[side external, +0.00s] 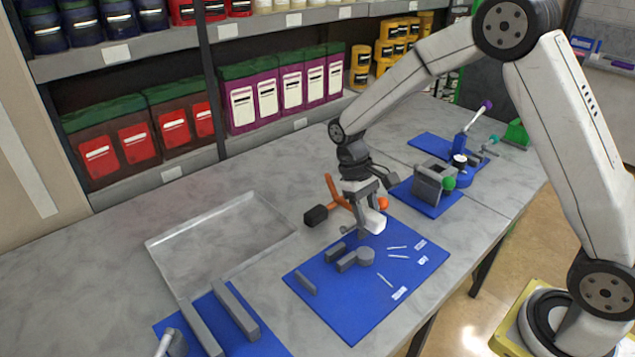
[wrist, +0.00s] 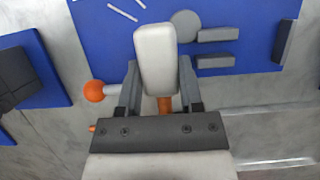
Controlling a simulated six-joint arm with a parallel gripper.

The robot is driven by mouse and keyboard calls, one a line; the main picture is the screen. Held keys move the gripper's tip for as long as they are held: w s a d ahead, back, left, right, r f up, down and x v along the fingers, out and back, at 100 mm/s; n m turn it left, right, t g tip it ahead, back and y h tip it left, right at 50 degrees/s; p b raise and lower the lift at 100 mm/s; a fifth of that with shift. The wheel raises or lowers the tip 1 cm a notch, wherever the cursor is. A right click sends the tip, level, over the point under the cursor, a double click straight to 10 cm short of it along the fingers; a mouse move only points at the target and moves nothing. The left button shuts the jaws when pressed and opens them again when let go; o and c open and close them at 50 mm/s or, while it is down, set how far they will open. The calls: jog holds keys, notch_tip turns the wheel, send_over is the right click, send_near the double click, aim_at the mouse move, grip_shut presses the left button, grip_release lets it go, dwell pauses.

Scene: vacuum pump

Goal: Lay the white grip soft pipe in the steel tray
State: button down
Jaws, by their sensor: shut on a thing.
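The soft pipe's white grip (side external: 375,222) is a pale rounded block at my gripper (side external: 366,205), near the far edge of the middle blue mat. In the wrist view the white grip (wrist: 155,60) sits between the two fingers of my gripper (wrist: 160,92), which is shut on it, with a bit of orange behind it. The steel tray (side external: 220,240) lies flat and empty on the bench, left of my gripper. How much of the pipe is behind the gripper is hidden.
An orange piece (side external: 337,192) with a black block (side external: 315,215) and an orange ball (side external: 382,204) show close around my gripper. The middle blue mat (side external: 345,315) holds grey blocks and small parts. Another mat (side external: 265,345) with long grey bars lies near the tray. A grey vise (side external: 432,182) stands behind.

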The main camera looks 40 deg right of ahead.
jog(key=shift+w+d+r+n+h, duration=0.15)
jog(key=shift+w+n, duration=0.15)
jog(key=shift+n, duration=0.1)
jog(key=shift+w+d+r+n+h, duration=0.1)
jog(key=shift+w+d+n+h, duration=0.05)
jog(key=shift+w+n, duration=0.2)
jog(key=w+d+r+n+t+h, duration=0.3)
jog(key=w+n, duration=0.5)
jog(key=n, duration=0.4)
jog(key=shift+w+d+r, duration=0.25)
jog(key=shift+d+r, duration=0.65)
jog(key=shift+r, duration=0.35)
jog(key=shift+w, duration=0.1)
send_over(319, 187)
jog(key=a, duration=0.1)
jog(key=shift+f, duration=4.65)
jog(key=shift+w+f, duration=0.1)
jog(key=shift+f, duration=0.05)
jog(key=shift+w+f, duration=0.15)
jog(key=shift+f, duration=1.55)
